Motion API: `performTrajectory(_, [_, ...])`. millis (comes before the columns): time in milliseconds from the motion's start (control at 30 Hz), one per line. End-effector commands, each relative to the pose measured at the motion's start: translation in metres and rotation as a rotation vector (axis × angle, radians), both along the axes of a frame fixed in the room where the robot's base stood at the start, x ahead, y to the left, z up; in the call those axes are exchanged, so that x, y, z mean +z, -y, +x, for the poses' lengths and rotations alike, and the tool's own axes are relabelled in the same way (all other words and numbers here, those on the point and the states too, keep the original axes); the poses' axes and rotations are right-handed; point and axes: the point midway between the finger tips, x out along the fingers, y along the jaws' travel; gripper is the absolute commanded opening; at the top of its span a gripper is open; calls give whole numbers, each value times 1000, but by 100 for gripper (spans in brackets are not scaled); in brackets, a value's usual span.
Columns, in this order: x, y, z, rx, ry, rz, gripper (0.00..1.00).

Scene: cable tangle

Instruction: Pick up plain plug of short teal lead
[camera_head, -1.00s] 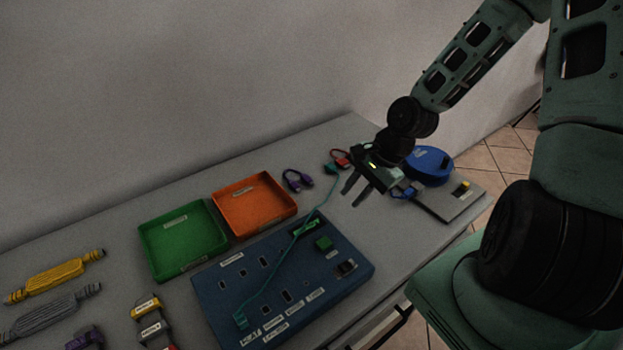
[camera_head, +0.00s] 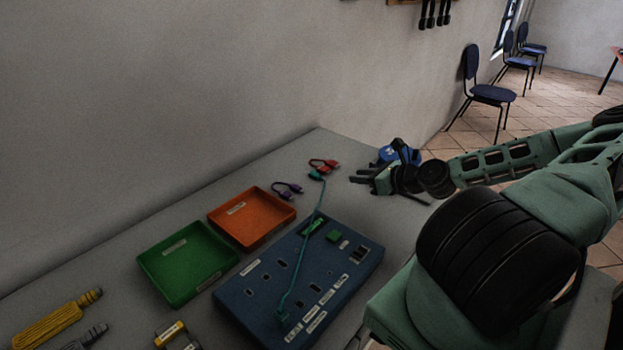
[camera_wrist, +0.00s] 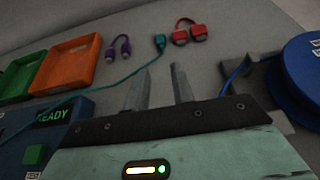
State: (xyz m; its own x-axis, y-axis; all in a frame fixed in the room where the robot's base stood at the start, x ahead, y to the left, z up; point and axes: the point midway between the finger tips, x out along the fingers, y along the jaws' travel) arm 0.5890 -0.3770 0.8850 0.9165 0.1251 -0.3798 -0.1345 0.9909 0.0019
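The teal lead (camera_head: 300,256) runs across the blue panel (camera_head: 262,330). One teal plug (camera_head: 282,314) lies at the panel's near edge. The other teal plug (camera_head: 316,175) lies on the table beyond the panel, beside the red lead; it also shows in the wrist view (camera_wrist: 160,41). I cannot tell which plug is the plain one. My gripper (camera_head: 357,174) is low over the table, right of the far teal plug. In the wrist view the fingers (camera_wrist: 158,84) are apart with nothing between them, and the far plug lies beyond their tips.
A red lead (camera_head: 323,164) and a purple lead (camera_head: 288,189) lie close to the far plug. Orange (camera_head: 286,215) and green (camera_head: 178,298) trays stand left of the panel. A blue reel (camera_wrist: 304,66) stands right of my gripper. The wall bounds the table's far side.

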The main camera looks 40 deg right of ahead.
Motion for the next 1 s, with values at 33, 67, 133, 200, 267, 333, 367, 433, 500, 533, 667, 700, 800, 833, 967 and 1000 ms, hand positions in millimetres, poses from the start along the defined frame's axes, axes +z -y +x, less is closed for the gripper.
performTrajectory(33, [-3,-3,8,8,-2,-1,25])
performTrajectory(67, [-4,-4,13,7,-2,-2,25])
performTrajectory(133, [-9,-6,24,8,-3,-2,25])
performTrajectory(200, [-14,-7,36,7,-3,-2,25])
performTrajectory(267, [-18,-8,46,7,-3,-3,25])
performTrajectory(333, [-23,-10,57,8,-3,-2,25])
performTrajectory(367, [-25,-11,63,8,-3,-1,25])
performTrajectory(433, [-30,-13,73,7,-3,-3,25])
performTrajectory(500, [-34,-13,83,7,-3,-3,25])
performTrajectory(533, [-35,-14,86,6,-3,-2,25])
performTrajectory(667, [-40,-15,95,5,-3,-2,25])
performTrajectory(700, [-40,-15,96,5,-3,-3,25])
performTrajectory(800, [-43,-15,102,5,-3,-3,25])
performTrajectory(833, [-44,-16,106,6,-3,-2,25])
performTrajectory(967, [-51,-17,123,7,-3,-3,25])
performTrajectory(1000, [-54,-18,128,7,-3,-3,25])
